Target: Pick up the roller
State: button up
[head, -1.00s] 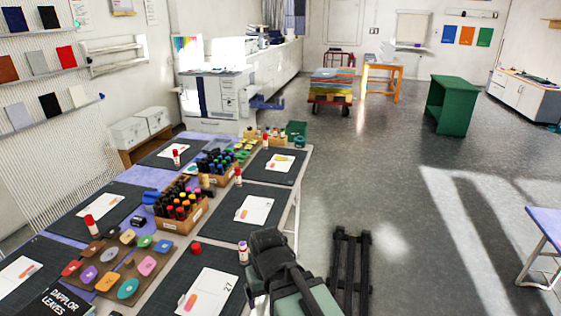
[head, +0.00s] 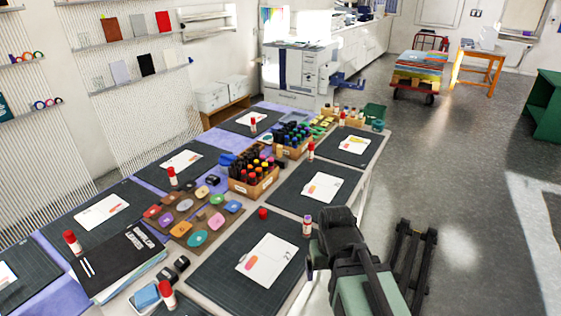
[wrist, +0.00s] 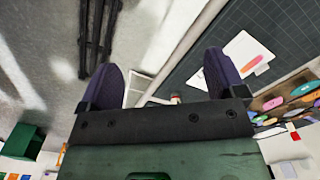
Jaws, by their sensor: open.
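I cannot make out a roller for certain in either view. Small dark and blue items, too small to name, lie near the table's front edge, such as a blue block (head: 146,296) and a black piece (head: 181,263). Beyond the fingers are the pale table edge and a dark cutting mat (wrist: 262,38). In the head view my dark and green arm is at the table's right edge, and the fingertips are mostly hidden.
The long table holds dark mats (head: 218,281) with white cards, red-capped glue sticks (head: 307,226), a wooden box of bottles (head: 254,184), coloured ink pads (head: 197,238) and a black book (head: 118,262). A cart (head: 418,72) stands at the back.

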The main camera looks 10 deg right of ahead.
dwell(0.3)
jog(key=c, duration=0.6)
jog(key=shift+o, duration=0.2)
